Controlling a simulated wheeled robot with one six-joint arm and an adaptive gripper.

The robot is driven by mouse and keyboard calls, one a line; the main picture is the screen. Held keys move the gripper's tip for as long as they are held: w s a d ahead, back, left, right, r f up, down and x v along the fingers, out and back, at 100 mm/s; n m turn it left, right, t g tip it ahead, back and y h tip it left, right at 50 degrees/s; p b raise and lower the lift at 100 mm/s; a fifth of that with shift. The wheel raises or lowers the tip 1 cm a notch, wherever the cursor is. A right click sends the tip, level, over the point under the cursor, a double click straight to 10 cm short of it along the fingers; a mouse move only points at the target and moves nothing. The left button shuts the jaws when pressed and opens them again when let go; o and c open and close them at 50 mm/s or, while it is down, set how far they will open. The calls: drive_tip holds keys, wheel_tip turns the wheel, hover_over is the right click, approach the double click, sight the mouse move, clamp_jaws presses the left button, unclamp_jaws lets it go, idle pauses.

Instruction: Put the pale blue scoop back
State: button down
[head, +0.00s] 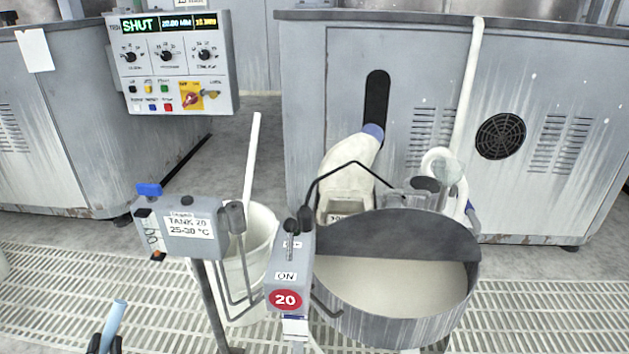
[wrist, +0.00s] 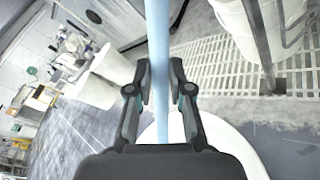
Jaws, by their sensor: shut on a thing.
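In the head view the pale blue scoop (head: 114,322) shows only as a short length of handle at the bottom left, tilted a little to the right. My gripper (head: 104,344) is at the lower edge of that view, around the handle. In the wrist view the scoop's pale blue handle (wrist: 158,60) runs up between the two dark fingers of my gripper (wrist: 159,88), which are shut on it. The scoop's bowl end is not visible in either view.
A white bucket (head: 262,232) with a pale stick stands behind the tank 20 label box (head: 180,232). A grey control post (head: 290,270) and a round tank of pale liquid (head: 400,318) stand to the right. Grated floor (head: 50,290) lies clear at left.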

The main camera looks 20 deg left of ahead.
drive_tip(key=shift+f, duration=0.95)
drive_tip(key=c, duration=1.1)
unclamp_jaws()
drive_tip(key=shift+f, duration=0.1)
drive_tip(key=shift+o, duration=0.2)
